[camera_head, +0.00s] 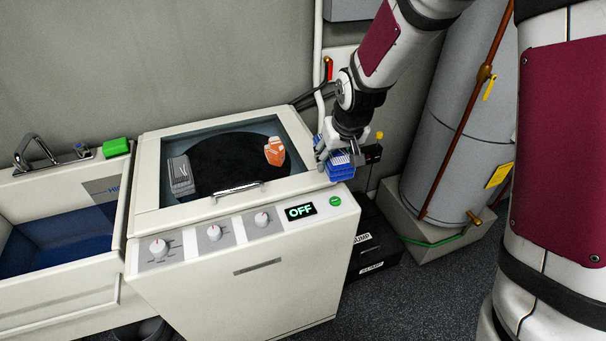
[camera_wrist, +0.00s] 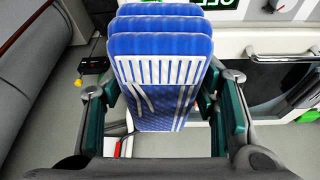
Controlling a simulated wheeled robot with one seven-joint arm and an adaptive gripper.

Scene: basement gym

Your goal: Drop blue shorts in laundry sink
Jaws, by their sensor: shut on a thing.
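The blue shorts (camera_head: 341,172) are a folded blue bundle with white stripes. My gripper (camera_head: 338,155) is shut on them and holds them at the right end of the washing machine, near its top right edge. In the wrist view the blue shorts (camera_wrist: 160,45) fill the space between the two green-padded fingers of my gripper (camera_wrist: 160,88). The laundry sink (camera_head: 60,300) is at the far left, left of the washing machine, with a dark blue inside. My gripper is well to the right of it. The sink's left part is cut off by the picture edge.
The washing machine (camera_head: 250,285) stands between the sink and my gripper. A grey ribbed item (camera_head: 181,175) and an orange bottle (camera_head: 274,152) are on its lid. A faucet (camera_head: 35,150) and green sponge (camera_head: 116,147) are behind the sink. A grey tank (camera_head: 462,120) stands right.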

